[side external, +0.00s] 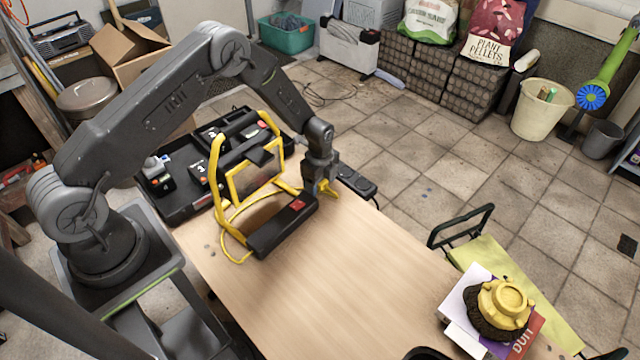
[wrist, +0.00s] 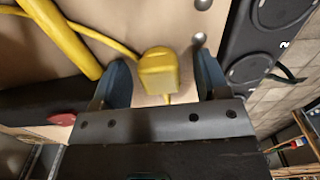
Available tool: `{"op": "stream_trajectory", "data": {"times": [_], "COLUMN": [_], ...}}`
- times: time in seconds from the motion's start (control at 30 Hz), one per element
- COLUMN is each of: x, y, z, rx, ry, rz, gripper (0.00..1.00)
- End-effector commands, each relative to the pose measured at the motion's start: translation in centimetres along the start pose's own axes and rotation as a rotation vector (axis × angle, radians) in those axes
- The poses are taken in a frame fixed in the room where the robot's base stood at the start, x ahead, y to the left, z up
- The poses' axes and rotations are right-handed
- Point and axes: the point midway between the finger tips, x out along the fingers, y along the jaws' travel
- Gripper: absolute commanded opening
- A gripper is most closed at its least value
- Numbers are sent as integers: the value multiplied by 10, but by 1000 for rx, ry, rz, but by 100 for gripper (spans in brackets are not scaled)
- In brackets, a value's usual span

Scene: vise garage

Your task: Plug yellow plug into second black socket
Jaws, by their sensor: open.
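The yellow plug (wrist: 158,74) lies between the two fingers of my gripper (wrist: 164,80) in the wrist view, with a gap showing on each side. A yellow cable runs from it to the upper left. In the side view my gripper (side external: 322,188) is low over the table's far edge, and the plug shows as a bit of yellow (side external: 326,188) at its fingers. My gripper is open. A black socket strip (side external: 357,183) sits just right of the gripper. In the wrist view, round black sockets (wrist: 250,69) show, with a white mark, seemingly a 2, beside the strip's upper one (wrist: 283,14).
A yellow-framed lamp (side external: 235,185) with a black base (side external: 280,228) and red switch (side external: 297,205) stands close left of my gripper. A black case (side external: 180,205) lies behind it. The wooden table (side external: 330,285) is clear in front. Books (side external: 470,300) lie at the right end.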

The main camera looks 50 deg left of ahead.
Motion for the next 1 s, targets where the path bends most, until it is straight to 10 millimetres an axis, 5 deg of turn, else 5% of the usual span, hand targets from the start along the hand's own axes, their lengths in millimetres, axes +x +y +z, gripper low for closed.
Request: {"op": "stream_trajectory", "data": {"times": [0.17, 0.7, 1.0], "x": [0, -1, -8], "y": [0, 0, -1], "z": [0, 0, 0], "rx": [0, 0, 0], "ry": [0, 0, 0], "rz": [0, 0, -1], "gripper": [67, 17, 17]}}
